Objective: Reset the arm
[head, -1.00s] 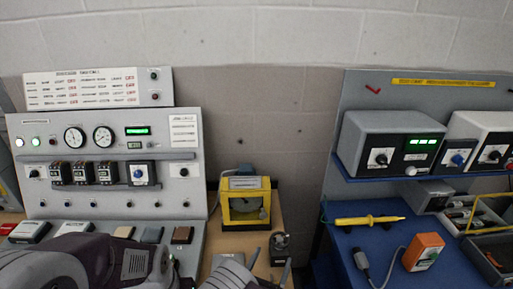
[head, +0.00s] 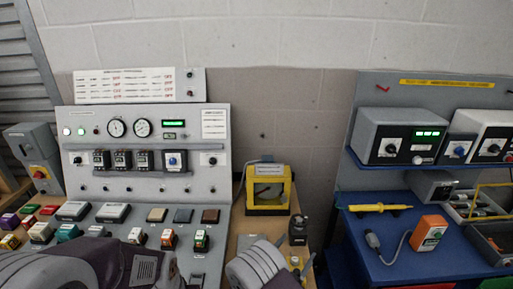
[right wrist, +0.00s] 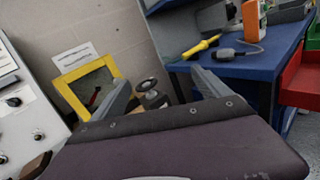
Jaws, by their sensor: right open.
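My right gripper (head: 295,252) is at the bottom centre of the head view, in front of the yellow-framed box. Its two fingers are apart with nothing held between them. In the right wrist view the open fingers (right wrist: 163,80) point toward a small dark metal device (right wrist: 150,94), which shows in the gap beyond them. The same device (head: 298,232) stands beside the yellow-framed box (head: 269,188) in the head view. Purple and grey arm links of mine cover the bottom left of the head view. My left gripper does not show.
A grey control panel (head: 148,178) with gauges and several small blocks before it stands at left. At right a blue bench (head: 430,262) holds a yellow probe (head: 380,208), an orange handheld meter (head: 428,233) and grey instruments. A gap separates the two tables.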

